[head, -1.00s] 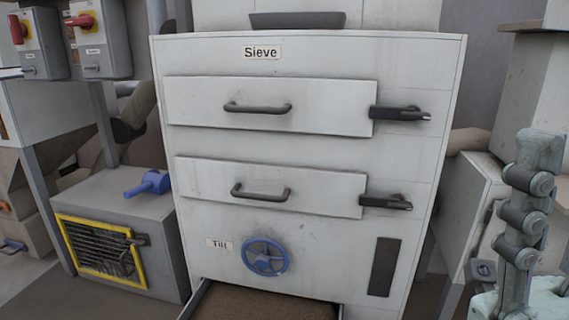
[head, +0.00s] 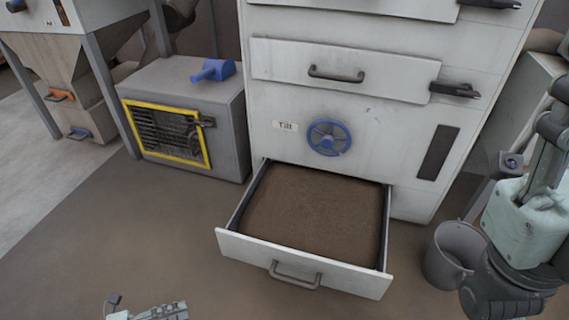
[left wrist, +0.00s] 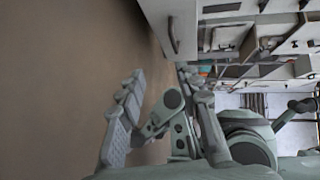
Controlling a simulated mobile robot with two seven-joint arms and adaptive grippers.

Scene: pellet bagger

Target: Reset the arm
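My left gripper (head: 148,312) shows only in part at the bottom edge of the head view, over the brown floor and apart from the open drawer. In the left wrist view its two grey fingers (left wrist: 165,105) stand apart with nothing visible between them. My right arm (head: 525,220) is at the right edge of the head view, bent beside the cabinet; its gripper is not visible.
The sieve cabinet's bottom drawer (head: 303,264) stands pulled out, with brown material inside. A blue tilt wheel (head: 329,137) is above it. A grey bucket (head: 452,255) stands near my right arm. A yellow-framed box (head: 165,133) is at left. The front-left floor is clear.

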